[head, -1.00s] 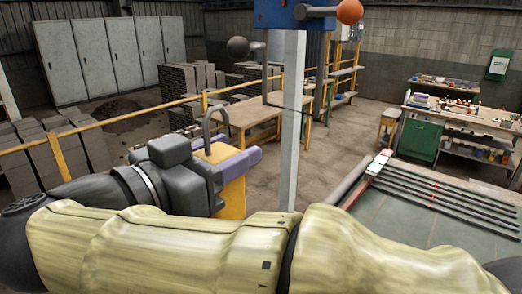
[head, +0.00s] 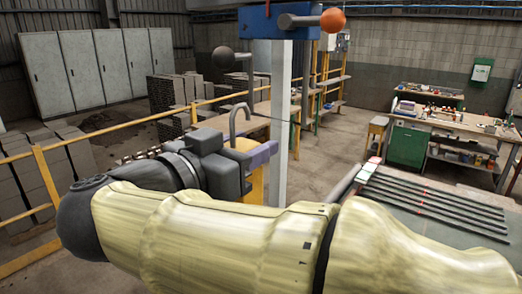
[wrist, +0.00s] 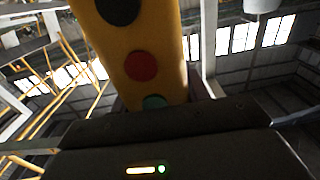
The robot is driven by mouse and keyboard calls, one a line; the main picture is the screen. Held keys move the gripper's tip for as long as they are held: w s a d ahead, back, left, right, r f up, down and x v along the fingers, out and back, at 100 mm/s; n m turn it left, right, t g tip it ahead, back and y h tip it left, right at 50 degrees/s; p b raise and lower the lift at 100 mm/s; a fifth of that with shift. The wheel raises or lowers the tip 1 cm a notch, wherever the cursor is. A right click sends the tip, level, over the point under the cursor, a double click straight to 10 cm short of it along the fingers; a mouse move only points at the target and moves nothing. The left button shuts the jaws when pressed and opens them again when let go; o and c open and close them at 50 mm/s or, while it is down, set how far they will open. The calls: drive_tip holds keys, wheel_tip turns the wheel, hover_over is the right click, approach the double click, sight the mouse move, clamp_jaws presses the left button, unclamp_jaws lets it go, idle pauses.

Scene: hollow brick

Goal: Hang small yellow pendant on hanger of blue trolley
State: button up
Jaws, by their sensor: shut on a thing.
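The small yellow pendant (head: 257,188) is upright in my gripper (head: 258,155), whose purple fingers close around its upper part. A grey hook-shaped loop (head: 240,112) rises from its top. In the wrist view the pendant (wrist: 150,35) shows black, red and green buttons. The blue trolley (head: 262,24) is at the top, on a grey post.
The grey post (head: 279,150) stands just right of my gripper. A black-knobbed lever (head: 223,57) and an orange-knobbed lever (head: 332,20) stick out from the trolley. A yellow railing (head: 90,135) runs behind my arm. A table with dark bars (head: 430,200) lies at right.

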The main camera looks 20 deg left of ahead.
drive_tip(key=w+d+f+b, duration=0.2)
drive_tip(key=w+d, duration=0.1)
drive_tip(key=w, duration=0.5)
drive_tip(key=shift+d+f, duration=0.15)
drive_tip(key=shift+d, duration=0.05)
idle(0.9)
drive_tip(key=shift+w, duration=0.1)
drive_tip(key=o, duration=1.3)
drive_tip(key=b+v, duration=0.5)
drive_tip(key=v, duration=1.2)
drive_tip(key=shift+s+b, duration=0.25)
drive_tip(key=shift+b, duration=0.05)
drive_tip(key=shift+w+a, duration=0.1)
